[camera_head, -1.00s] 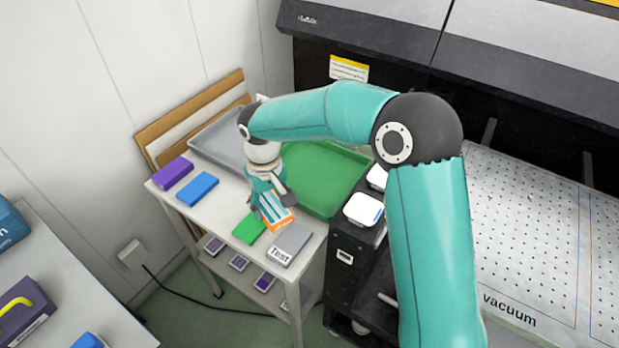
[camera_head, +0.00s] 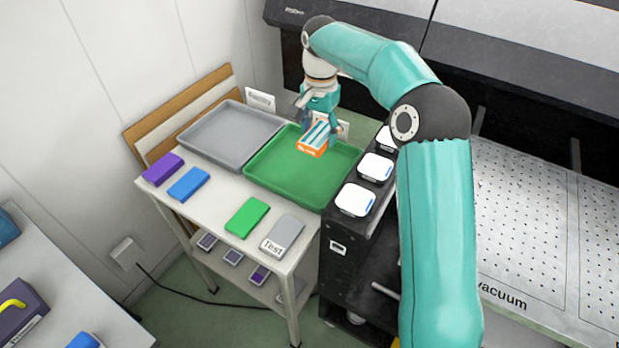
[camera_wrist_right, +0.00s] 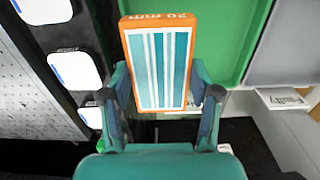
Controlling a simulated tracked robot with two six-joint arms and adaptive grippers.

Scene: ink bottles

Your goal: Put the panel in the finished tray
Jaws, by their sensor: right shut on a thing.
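The panel (camera_head: 313,140) is a small block with an orange edge and a face of blue and white stripes. My right gripper (camera_head: 321,128) is shut on it and holds it over the far part of the green tray (camera_head: 290,176). In the right wrist view the panel (camera_wrist_right: 160,62) sits between the two fingers of my right gripper (camera_wrist_right: 160,92), with the green tray behind it. I cannot tell whether the panel touches the tray floor. The green tray looks otherwise empty. My left gripper is not in view.
An empty grey tray (camera_head: 232,135) stands left of the green one; its label (camera_wrist_right: 285,97) seems to read "Faulty". Purple (camera_head: 163,169), blue (camera_head: 188,184), green (camera_head: 247,217) and grey "Test" (camera_head: 282,236) blocks lie along the front. A black rack (camera_head: 350,230) stands at right.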

